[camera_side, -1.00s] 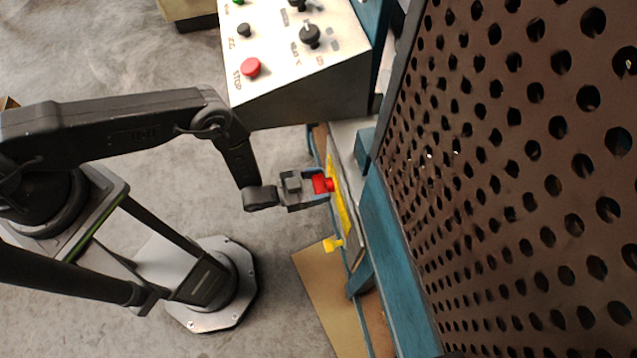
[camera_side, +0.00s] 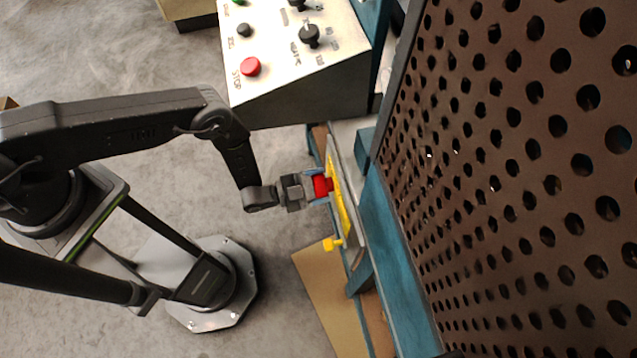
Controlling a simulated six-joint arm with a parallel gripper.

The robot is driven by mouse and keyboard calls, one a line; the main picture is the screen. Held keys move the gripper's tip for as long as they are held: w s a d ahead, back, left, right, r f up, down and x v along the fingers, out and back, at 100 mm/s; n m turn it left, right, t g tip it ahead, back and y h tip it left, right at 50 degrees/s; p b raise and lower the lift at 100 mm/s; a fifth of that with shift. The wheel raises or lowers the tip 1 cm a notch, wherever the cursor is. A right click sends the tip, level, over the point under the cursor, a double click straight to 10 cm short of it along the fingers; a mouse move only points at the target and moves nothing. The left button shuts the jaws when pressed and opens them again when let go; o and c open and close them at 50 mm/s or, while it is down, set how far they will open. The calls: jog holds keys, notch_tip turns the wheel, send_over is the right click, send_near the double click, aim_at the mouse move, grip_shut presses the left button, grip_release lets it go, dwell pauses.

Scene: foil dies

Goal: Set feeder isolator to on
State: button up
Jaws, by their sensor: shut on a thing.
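The feeder isolator shows as a red handle (camera_side: 322,186) on a yellow plate (camera_side: 345,205), which is fixed to the upright face of the blue machine frame. My gripper (camera_side: 316,187) is at the red handle, its jaws on both sides and shut on it. The jaws look rolled about their own axis, with the red part showing between them. The handle's on and off markings cannot be read from this view.
A small yellow knob (camera_side: 333,244) sticks out below the plate. A control box (camera_side: 290,60) with a red stop button (camera_side: 250,67) stands above. A perforated brown panel (camera_side: 520,180) fills the right. The grey floor (camera_side: 265,290) is open to the left.

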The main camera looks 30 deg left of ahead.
jog(key=m, duration=0.6)
jog(key=shift+s+d+f, duration=0.1)
jog(key=shift+s, duration=0.05)
jog(key=m, duration=0.5)
jog(key=shift+m, duration=0.5)
jog(key=o, duration=0.9)
jog(key=shift+d, duration=0.1)
jog(key=shift+o, duration=0.2)
jog(key=shift+s, duration=0.1)
jog(key=v, duration=1.3)
jog(key=shift+s+a, duration=0.25)
jog(key=shift+a, duration=0.05)
